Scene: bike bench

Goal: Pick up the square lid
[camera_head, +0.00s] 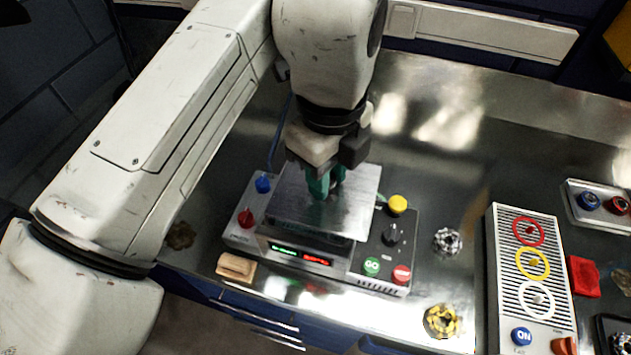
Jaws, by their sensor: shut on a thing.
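The square lid (345,215) is a flat brushed-metal plate at the middle of the head view. It lies over the top of a control box (300,258) with a green and red display on its front. I cannot tell whether the lid rests on the box or is slightly above it. My gripper (322,190), with teal fingers, points down at the middle of the lid and is shut on it. The fingers hide the part they grasp, and my arm covers the area behind.
Around the lid, the box carries a blue knob (263,184), a red knob (246,218), a yellow button (397,204) and a green GO button (371,266). A wooden block (236,267) lies in front. A panel with colored rings (531,262) stands right. The bench behind is clear.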

